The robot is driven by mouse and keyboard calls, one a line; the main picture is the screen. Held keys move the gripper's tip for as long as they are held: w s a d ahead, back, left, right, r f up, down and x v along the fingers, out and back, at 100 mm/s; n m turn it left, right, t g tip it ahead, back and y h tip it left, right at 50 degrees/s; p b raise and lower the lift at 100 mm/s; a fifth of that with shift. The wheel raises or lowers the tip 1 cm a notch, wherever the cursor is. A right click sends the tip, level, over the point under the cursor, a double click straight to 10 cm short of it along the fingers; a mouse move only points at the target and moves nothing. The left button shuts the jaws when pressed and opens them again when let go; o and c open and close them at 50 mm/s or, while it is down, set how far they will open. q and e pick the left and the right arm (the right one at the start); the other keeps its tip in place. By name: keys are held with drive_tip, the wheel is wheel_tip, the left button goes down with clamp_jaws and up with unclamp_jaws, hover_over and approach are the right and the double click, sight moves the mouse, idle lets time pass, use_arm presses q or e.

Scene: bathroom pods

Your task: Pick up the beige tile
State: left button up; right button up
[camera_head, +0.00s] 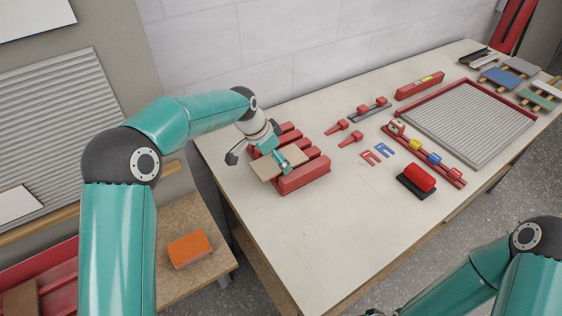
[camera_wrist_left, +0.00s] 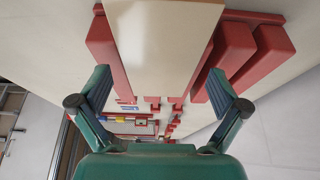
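The beige tile (camera_head: 262,170) lies flat across the top of a red slotted rack (camera_head: 306,179) at the left end of the table. In the left wrist view the tile (camera_wrist_left: 160,42) runs between the two fingers, over the red bars of the rack (camera_wrist_left: 230,50). My left gripper (camera_head: 281,160) is at the tile, covering part of it in the head view. Its fingers (camera_wrist_left: 160,80) are spread wide, with a gap visible on each side of the tile. Only a dark tip of my right gripper (camera_head: 374,312) shows at the bottom edge; its fingers cannot be made out.
Red clamps (camera_head: 350,138), red and blue U-shaped pieces (camera_head: 385,150), a red block on a black base (camera_head: 417,180) and a grey ribbed panel (camera_head: 468,120) lie to the right. An orange sponge (camera_head: 189,249) is on a lower wooden surface. The table's near middle is clear.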

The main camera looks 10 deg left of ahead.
use_arm(q)
drive_tip(key=c, duration=1.2)
drive_tip(key=shift+r, duration=0.1)
